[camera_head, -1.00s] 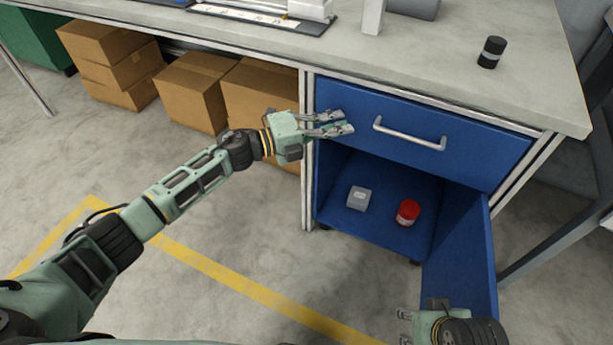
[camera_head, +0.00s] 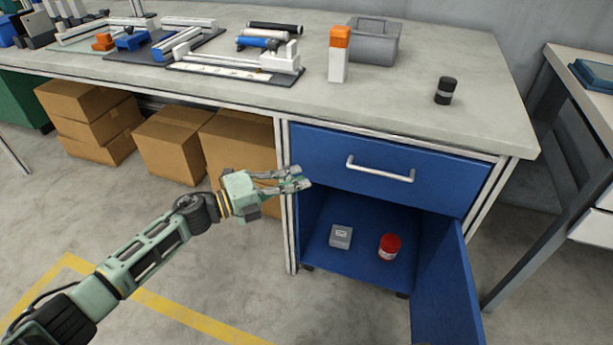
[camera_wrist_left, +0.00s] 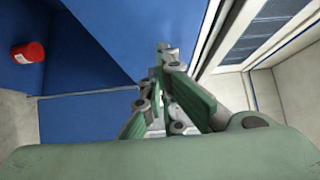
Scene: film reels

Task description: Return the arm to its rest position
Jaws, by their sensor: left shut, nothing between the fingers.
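My left gripper (camera_head: 298,180) is shut and empty. In the head view it shows in front of the left edge of the blue cabinet (camera_head: 330,148), below the drawer's handle height. In the left wrist view its fingers (camera_wrist_left: 163,52) point towards blue cabinet panels. My left arm comes in from the lower left. My right gripper is not in view.
The cabinet door (camera_head: 447,290) stands open. Inside are a grey box (camera_head: 341,236) and a red can (camera_head: 389,246), which also shows in the left wrist view (camera_wrist_left: 28,52). Cardboard boxes (camera_head: 172,138) are under the worktop (camera_head: 400,105). A black canister (camera_head: 445,91) stands on top.

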